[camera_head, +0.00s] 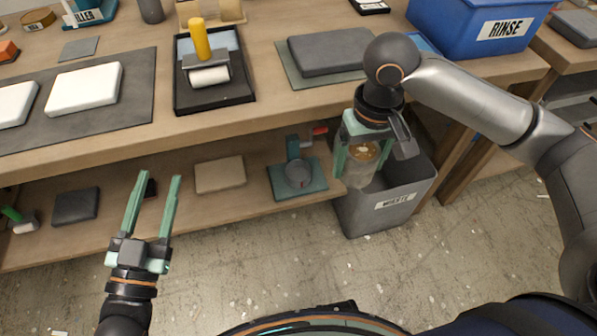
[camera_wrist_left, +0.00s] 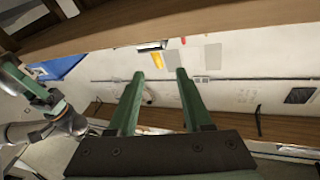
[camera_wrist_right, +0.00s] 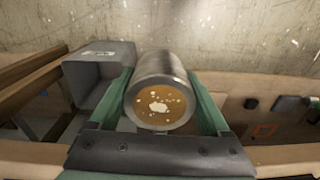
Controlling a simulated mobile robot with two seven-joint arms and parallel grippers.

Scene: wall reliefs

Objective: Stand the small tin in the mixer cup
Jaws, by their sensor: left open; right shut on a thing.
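The small tin (camera_head: 362,160) is a metallic cylinder with a brown, white-speckled end face. It is between the fingers of my right gripper (camera_head: 360,172), which is shut on it above the grey bin's left edge. The tin (camera_wrist_right: 165,85) also fills the middle of the right wrist view. The mixer cup (camera_head: 298,174) is a grey round cup on a green mixer base on the lower shelf, left of the held tin and apart from it. My left gripper (camera_head: 157,181) is open and empty in front of the lower shelf.
A grey bin (camera_head: 388,205) stands right of the lower shelf. The tabletop (camera_head: 270,92) overhangs the shelf. A beige block (camera_head: 220,174) lies left of the mixer and a dark block (camera_head: 76,206) lies farther left. A blue rinse tub (camera_head: 480,28) stands on the table.

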